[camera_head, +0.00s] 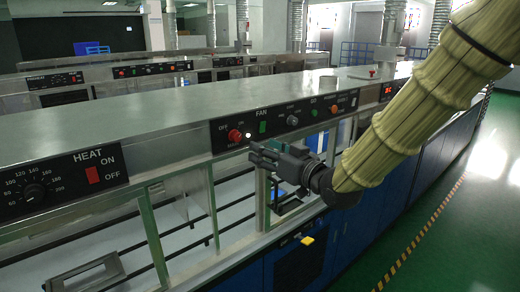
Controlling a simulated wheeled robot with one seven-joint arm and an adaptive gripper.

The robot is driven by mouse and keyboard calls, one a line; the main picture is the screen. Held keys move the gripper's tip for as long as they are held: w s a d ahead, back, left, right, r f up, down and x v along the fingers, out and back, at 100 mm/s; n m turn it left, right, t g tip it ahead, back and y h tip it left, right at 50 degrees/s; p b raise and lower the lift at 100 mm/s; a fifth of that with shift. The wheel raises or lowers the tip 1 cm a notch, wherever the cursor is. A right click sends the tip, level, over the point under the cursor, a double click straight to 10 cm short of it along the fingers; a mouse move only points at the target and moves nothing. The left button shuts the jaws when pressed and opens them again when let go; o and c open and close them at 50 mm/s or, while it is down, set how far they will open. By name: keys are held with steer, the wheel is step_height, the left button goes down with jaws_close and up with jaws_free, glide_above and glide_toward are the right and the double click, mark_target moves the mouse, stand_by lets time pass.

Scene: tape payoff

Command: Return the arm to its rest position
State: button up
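My gripper (268,155) is in the middle of the head view, at the end of my arm, which is wrapped in a yellow-green ribbed cover and reaches in from the upper right. Its dark fingers point left, just below the FAN panel (285,117) of the machine.
A long metal bench hood (150,115) runs across the view, with a HEAT panel (65,182) at left. Upright frame posts (153,238) stand below it. Blue cabinets (350,235) line the front. The green floor (470,230) at right, with a striped line, is clear.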

stand_by(0.3)
steer(key=s+d+f+m+g+h+b, duration=0.1)
steer(key=s+d+f+g+h, duration=0.2)
steer(key=f, duration=1.1)
steer(key=s+d+f+m+g+h, duration=0.15)
steer(key=s+f, duration=0.25)
steer(key=f, duration=1)
steer(key=s+d+f+m+g+h+b, duration=0.1)
steer(key=s+d+f+m+g+h, duration=0.2)
steer(key=f, duration=1.1)
steer(key=s+d+f+g+h, duration=0.1)
steer(key=s+d+f+g, duration=0.1)
steer(key=s+f, duration=0.6)
steer(key=s+d+f+g+h+b, duration=0.1)
steer(key=s+d+f, duration=0.3)
steer(key=s+f, duration=0.4)
steer(key=s+d+f+g+h+b, duration=0.1)
steer(key=s+f+g, duration=0.3)
steer(key=s, duration=1.2)
step_height(320, 180, down, 4)
steer(key=shift+s+d+r, duration=0.1)
steer(key=shift+s+d, duration=0.25)
steer(key=shift+d, duration=0.55)
steer(key=shift+m, duration=0.25)
